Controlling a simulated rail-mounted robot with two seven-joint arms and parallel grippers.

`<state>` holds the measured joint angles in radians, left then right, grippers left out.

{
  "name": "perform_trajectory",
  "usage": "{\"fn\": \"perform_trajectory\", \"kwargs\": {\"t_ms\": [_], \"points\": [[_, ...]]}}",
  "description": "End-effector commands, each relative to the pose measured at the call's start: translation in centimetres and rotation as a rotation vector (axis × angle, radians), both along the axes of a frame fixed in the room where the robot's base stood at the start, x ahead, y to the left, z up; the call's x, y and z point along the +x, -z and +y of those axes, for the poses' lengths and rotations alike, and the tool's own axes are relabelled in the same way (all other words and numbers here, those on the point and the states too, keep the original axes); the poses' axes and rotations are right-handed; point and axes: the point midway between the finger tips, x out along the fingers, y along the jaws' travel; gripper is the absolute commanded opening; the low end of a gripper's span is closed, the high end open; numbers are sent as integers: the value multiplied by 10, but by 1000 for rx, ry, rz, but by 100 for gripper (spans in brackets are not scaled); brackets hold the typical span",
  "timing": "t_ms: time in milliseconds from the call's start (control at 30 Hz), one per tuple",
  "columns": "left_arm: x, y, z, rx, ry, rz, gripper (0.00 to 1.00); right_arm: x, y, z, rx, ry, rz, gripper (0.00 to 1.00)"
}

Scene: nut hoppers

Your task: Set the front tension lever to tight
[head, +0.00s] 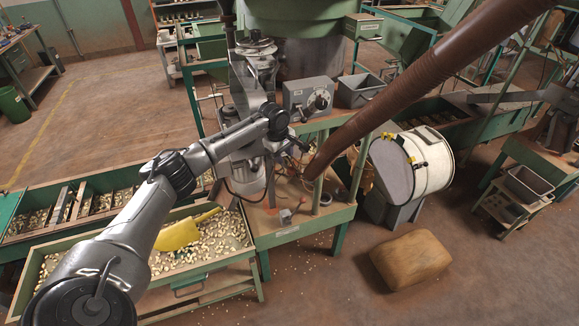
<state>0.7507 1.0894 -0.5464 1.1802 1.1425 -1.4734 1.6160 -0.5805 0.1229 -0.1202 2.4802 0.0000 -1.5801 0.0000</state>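My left arm reaches from the lower left to the green-framed machine in the middle. My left gripper (299,147) is small and dark there, in front of the machine below the grey control box (308,93). I cannot tell whether its fingers are open or shut, or whether they touch anything. The control box has a pale dial and a dark knob (321,101) on its front. I cannot pick out the front tension lever for certain; my arm and gripper cover part of the machine. My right gripper is not in view.
A thick brown hose (420,80) slants down just right of the gripper. A white drum (429,162) stands to the right, with a tan sack (410,260) on the floor before it. A nut bin (230,233) with a yellow scoop (182,233) lies below my arm.

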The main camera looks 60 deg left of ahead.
Motion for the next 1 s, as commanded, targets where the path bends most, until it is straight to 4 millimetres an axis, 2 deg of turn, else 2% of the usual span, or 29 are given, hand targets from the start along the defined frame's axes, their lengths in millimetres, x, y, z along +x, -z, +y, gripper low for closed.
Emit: {"fn": "perform_trajectory", "kwargs": {"t_ms": [100, 300, 500, 767, 1000], "points": [[3, 17, 0, 0, 1, 2, 38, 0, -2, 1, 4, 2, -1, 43], [7, 38, 0, 0, 2, 1, 38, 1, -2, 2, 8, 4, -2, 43], [9, 46, 1, 3, 4, 0, 38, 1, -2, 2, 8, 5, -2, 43], [9, 47, 1, 3, 5, 0, 38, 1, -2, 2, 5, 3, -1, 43], [9, 46, 1, 2, 5, 0, 15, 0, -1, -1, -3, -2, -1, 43]]}}
